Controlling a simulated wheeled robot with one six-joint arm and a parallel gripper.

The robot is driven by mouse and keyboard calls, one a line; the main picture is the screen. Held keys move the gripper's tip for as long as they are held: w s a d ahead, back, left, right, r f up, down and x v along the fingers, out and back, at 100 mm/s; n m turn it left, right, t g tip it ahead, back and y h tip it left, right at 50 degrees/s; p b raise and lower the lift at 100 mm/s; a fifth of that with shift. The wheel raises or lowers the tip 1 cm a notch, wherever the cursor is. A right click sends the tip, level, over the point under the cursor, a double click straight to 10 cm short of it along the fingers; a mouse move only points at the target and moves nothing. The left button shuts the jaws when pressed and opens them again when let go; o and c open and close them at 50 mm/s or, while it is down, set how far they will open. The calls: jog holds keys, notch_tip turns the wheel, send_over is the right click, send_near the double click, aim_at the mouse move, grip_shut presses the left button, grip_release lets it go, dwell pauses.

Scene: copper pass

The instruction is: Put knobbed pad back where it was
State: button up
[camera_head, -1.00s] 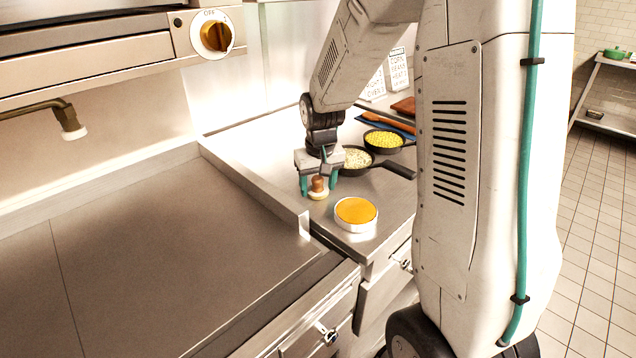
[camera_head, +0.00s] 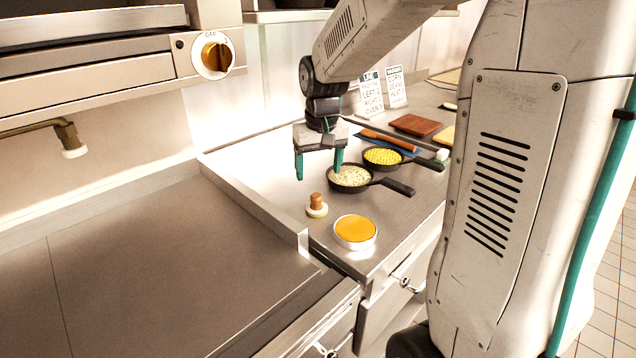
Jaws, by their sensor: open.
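The knobbed pad (camera_head: 317,206), a pale round disc with a brown wooden knob, stands upright on the steel counter (camera_head: 285,222). It is just behind and left of a round white tin with an orange-yellow top (camera_head: 356,231), apart from it. My gripper (camera_head: 319,178) is open and empty, above and behind the pad, with its teal fingers pointing down. The fingers are clear of the knob. The right finger overlaps the near pan in the picture.
Two dark pans stand behind: one with pale grains (camera_head: 350,178), one with yellow corn (camera_head: 383,158). Their handles point right. Farther back are a blue cloth with a wooden utensil, a brown board (camera_head: 416,125) and two signs (camera_head: 371,97). A raised steel edge (camera_head: 255,205) borders the flat griddle at left.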

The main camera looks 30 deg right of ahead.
jog(key=s+a+r+n, duration=0.1)
jog(key=s+a, duration=0.2)
jog(key=s, duration=0.5)
jog(key=s+a+r, duration=0.2)
jog(key=s+a, duration=0.2)
jog(key=s, duration=0.5)
jog(key=s+a+r+n, duration=0.1)
jog(key=s+a+r, duration=0.1)
jog(key=s, duration=0.7)
jog(key=shift+s+a+r+n, duration=0.15)
jog(key=shift+a+n, duration=0.15)
jog(key=shift+a, duration=0.55)
